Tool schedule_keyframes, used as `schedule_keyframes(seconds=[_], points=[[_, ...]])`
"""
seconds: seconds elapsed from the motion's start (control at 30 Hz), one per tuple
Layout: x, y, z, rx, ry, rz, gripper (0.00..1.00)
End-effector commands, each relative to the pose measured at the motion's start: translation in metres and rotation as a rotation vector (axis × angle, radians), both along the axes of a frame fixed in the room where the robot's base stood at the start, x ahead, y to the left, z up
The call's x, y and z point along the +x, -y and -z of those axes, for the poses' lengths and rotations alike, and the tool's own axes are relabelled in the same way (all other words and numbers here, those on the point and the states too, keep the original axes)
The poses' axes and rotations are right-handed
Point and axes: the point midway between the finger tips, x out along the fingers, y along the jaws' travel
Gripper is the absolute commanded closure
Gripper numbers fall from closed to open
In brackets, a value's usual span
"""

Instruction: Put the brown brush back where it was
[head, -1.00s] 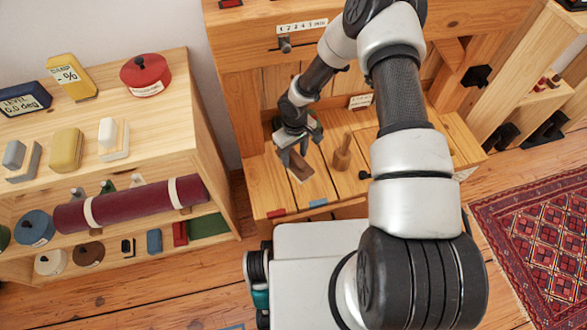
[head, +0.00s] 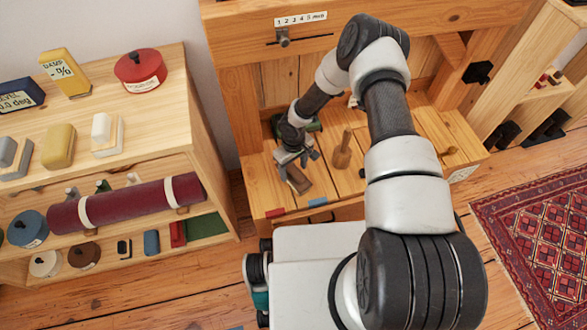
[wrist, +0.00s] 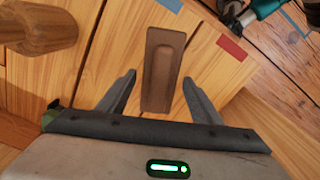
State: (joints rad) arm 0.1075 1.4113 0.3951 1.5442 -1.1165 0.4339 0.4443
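The brown brush (head: 297,180), a long block with a raised middle, lies on the light wooden bench top (head: 325,187) near its front left. In the wrist view the brush (wrist: 162,65) shows between the two fingers of my gripper (wrist: 158,80), with a visible gap on each side. My gripper (head: 297,158) is open in the head view, just behind and above the brush. The brush's near end lies between the fingers in the picture. Whether it touches the bench all along its length is hard to tell.
A wooden peg-like tool (head: 342,152) stands right of the brush and shows in the wrist view (wrist: 40,32). Red (head: 275,212) and blue (head: 318,202) tabs mark the bench's front edge. A shelf (head: 190,110) with tins and blocks stands left. The bench's front middle is clear.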

Motion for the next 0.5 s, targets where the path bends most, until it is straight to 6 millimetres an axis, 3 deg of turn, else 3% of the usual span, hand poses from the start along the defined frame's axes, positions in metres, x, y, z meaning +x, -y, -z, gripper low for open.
schedule_keyframes(seconds=[0.33, 0.5], points=[[0.0, 0.0, -0.002, 0.0, 0.0, 0.0, 0.35], [0.001, 0.0, -0.023, -0.001, 0.002, -0.002, 0.35]])
